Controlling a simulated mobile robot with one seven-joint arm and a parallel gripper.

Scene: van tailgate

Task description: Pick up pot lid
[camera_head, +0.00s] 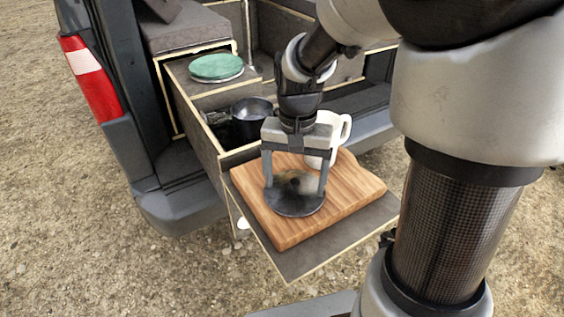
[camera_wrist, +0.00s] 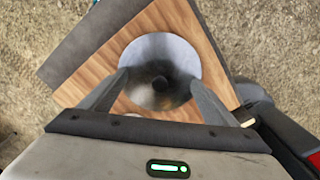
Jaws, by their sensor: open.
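The pot lid (camera_head: 296,207) is a round, dark grey metal disc with a small dark knob. It lies on a wooden cutting board (camera_head: 258,212) on the pulled-out shelf of the van. In the wrist view the lid (camera_wrist: 158,55) lies ahead of the fingers, its knob near the middle between them. My gripper (camera_head: 295,190) points down over the lid with its fingers apart, one on each side of the knob. In the wrist view my gripper (camera_wrist: 160,82) is open and holds nothing. I cannot tell whether the fingertips touch the lid.
A white mug (camera_head: 342,130) stands at the board's back edge, close behind my gripper. A dark pot (camera_head: 250,117) sits in the drawer behind. A green round item (camera_head: 216,67) lies on the upper surface. The van's red tail light (camera_head: 90,78) is at left.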

